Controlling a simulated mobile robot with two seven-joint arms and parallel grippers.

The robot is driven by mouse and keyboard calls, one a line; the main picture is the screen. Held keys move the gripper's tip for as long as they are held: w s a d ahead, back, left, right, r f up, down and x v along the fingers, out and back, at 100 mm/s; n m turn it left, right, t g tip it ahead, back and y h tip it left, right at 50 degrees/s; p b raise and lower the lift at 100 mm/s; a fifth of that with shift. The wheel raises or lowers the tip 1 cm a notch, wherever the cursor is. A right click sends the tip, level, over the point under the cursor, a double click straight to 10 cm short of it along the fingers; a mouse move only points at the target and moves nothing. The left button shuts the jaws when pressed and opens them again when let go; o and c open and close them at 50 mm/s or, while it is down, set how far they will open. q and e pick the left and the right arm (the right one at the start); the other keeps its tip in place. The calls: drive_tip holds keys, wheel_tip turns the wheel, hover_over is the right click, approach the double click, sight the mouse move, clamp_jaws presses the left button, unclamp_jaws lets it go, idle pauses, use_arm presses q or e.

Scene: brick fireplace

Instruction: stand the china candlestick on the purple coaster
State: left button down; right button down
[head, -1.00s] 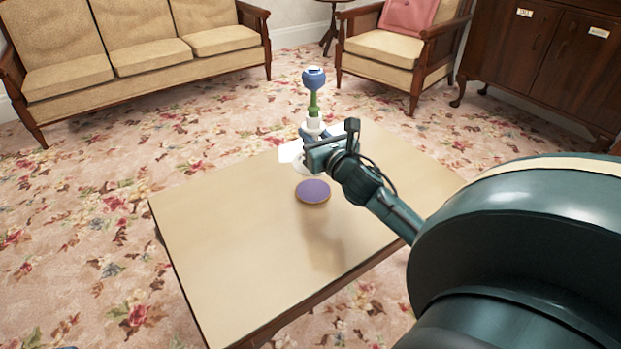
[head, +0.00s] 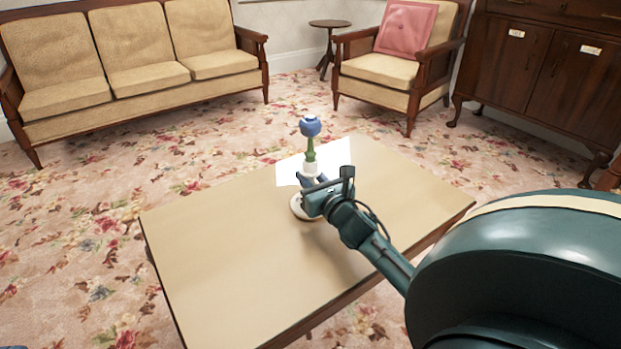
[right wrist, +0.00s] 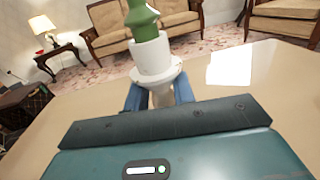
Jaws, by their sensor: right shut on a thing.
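The china candlestick (head: 310,154) is upright, with a blue top, a green stem and white lower parts. My right gripper (head: 306,183) is shut on it above its white round base (head: 298,208), over the middle of the table. In the right wrist view the blue fingers (right wrist: 160,93) close on the white stem (right wrist: 152,58) from both sides. The purple coaster is not visible now; the base and my gripper cover the area where it lay. I cannot tell whether the base touches it.
A sofa (head: 135,65), an armchair (head: 395,60) with a pink cushion, a small round table (head: 330,24) and a dark cabinet (head: 540,75) stand beyond.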

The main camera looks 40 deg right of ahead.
drive_tip(key=c, duration=1.6)
unclamp_jaws()
drive_tip(key=shift+f, duration=0.1)
drive_tip(key=o, duration=0.4)
drive_tip(key=shift+o, duration=0.2)
